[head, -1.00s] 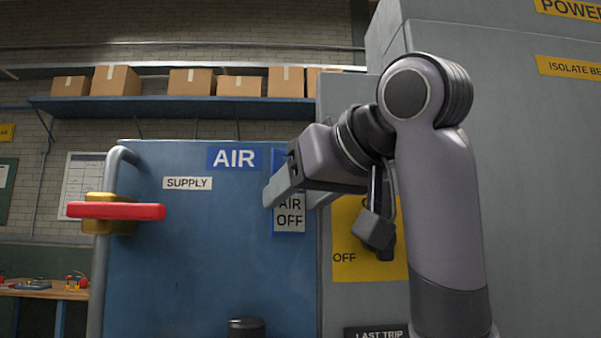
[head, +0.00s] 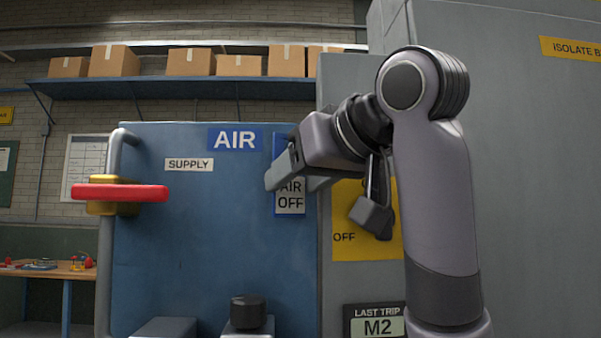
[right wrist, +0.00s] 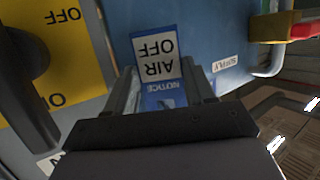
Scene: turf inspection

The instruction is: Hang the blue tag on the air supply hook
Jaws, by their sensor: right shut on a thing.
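The blue tag (head: 290,204), with a white lower part reading AIR OFF, is upright in front of the blue air supply panel (head: 190,260), near its right edge. My right gripper (head: 292,183) is shut on the tag's upper part. In the right wrist view the tag (right wrist: 157,62) shows upside down between the fingers of the gripper (right wrist: 160,85), with NOTICE on its blue part. I cannot tell whether the tag touches the panel. I cannot make out the hook in either view. My left gripper is not in view.
On the panel's left are a red handle (head: 120,193) on a yellow body and a grey pipe (head: 106,240). Right of the panel is a grey cabinet with a yellow OFF plate (head: 350,215). A shelf with boxes (head: 115,60) and a workbench (head: 60,270) are behind.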

